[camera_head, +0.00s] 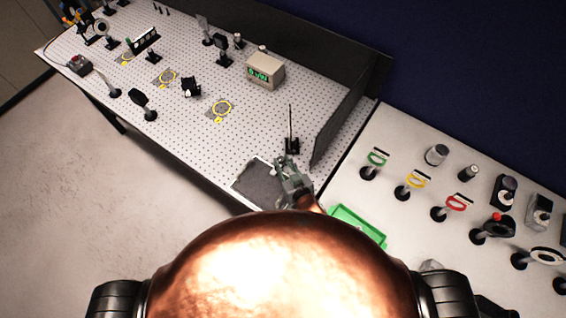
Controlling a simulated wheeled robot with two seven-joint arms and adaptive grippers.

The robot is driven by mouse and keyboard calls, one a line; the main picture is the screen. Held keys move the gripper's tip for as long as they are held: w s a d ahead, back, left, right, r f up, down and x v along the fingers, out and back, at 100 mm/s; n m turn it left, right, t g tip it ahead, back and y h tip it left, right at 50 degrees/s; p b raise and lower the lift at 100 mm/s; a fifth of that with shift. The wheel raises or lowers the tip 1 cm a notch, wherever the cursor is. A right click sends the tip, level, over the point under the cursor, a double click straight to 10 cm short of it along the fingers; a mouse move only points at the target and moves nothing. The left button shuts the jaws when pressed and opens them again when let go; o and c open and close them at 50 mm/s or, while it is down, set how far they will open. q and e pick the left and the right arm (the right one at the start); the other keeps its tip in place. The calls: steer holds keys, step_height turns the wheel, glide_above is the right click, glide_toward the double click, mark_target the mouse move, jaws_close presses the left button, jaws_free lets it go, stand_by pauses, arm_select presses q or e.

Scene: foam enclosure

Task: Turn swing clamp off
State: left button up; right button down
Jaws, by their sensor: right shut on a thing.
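The swing clamp (291,146) is a dark fixture with a thin upright rod, near the right end of the perforated table. My right gripper (288,168) is right at its near side and is shut on a part of it. The held part is small and mostly hidden by the fingers. My left gripper does not show.
The perforated table (180,125) carries several optical mounts and a beige box with a green display (265,71). A dark mat (258,184) lies by its front edge. A black foam wall (338,122) stands close right of the clamp. A side table (400,220) holds a green tray (358,224) and several mounts.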

steer(key=shift+r+p, duration=0.15)
steer(key=shift+p, duration=0.25)
steer(key=n+y+p, duration=0.1)
steer(key=n+g+y+p, duration=0.1)
steer(key=p, duration=0.1)
steer(key=n+y+p, duration=0.1)
steer(key=p, duration=0.1)
steer(key=shift+w+d+r+g, duration=0.15)
steer(key=shift+d+g, duration=0.1)
steer(key=shift+g, duration=0.15)
steer(key=shift+w+n+g+y+p, duration=0.1)
steer(key=shift+n+g+y+p, duration=0.4)
steer(key=shift+n+y, duration=0.3)
steer(key=shift+d+f+n+g+y, duration=0.1)
steer(key=shift+f+n+g+y, duration=0.1)
steer(key=shift+n+g+y, duration=0.25)
steer(key=shift+n, duration=0.25)
steer(key=c, duration=1.9)
jaws_free()
steer(key=shift+c, duration=0.2)
steer(key=shift+d, duration=0.1)
